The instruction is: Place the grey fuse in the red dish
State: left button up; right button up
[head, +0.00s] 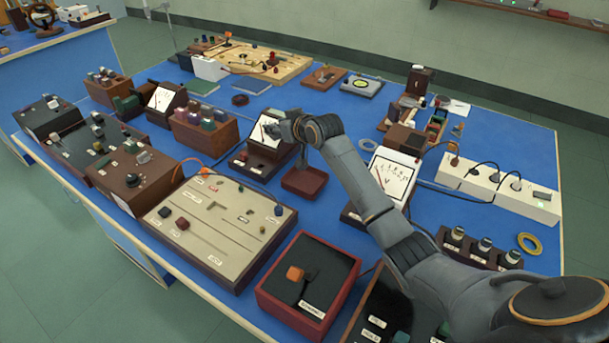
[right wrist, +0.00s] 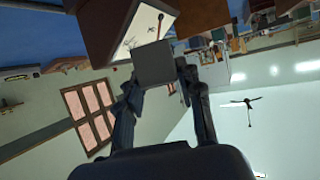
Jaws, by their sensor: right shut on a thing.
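My right gripper (head: 272,130) reaches in from the right, in front of the white face of a meter at the middle of the bench. In the right wrist view its two fingers (right wrist: 158,85) are shut on a grey block, the grey fuse (right wrist: 153,64). In the head view the fuse is hard to make out. A dark red square dish (head: 304,182) sits on the blue bench top, just below and right of the gripper in the picture. It looks empty. My left gripper is not in view.
A meter (head: 259,158) stands close to the gripper, left of the dish. A beige board (head: 218,240) and a red-rimmed box with an orange knob (head: 262,303) lie in front. Another meter (head: 395,170) and a white power strip (head: 495,188) stand to the right.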

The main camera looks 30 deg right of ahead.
jog(key=s+d+f, duration=0.1)
jog(key=s+f, duration=0.1)
jog(key=s+d+f+p, duration=0.1)
jog(key=s+f, duration=0.1)
jog(key=s, duration=0.1)
jog(key=s+d+f, duration=0.1)
jog(key=s+f, duration=0.1)
jog(key=s, duration=0.1)
jog(key=shift+s+f+p, duration=0.1)
jog(key=shift+f+p, duration=0.25)
jog(key=f, duration=0.2)
jog(key=s+f, duration=0.1)
jog(key=shift+d+f, duration=0.25)
jog(key=shift+f+p, duration=0.3)
jog(key=shift+f, duration=0.15)
jog(key=shift+f, duration=0.1)
jog(key=o, duration=0.8)
jog(key=shift+o, duration=0.2)
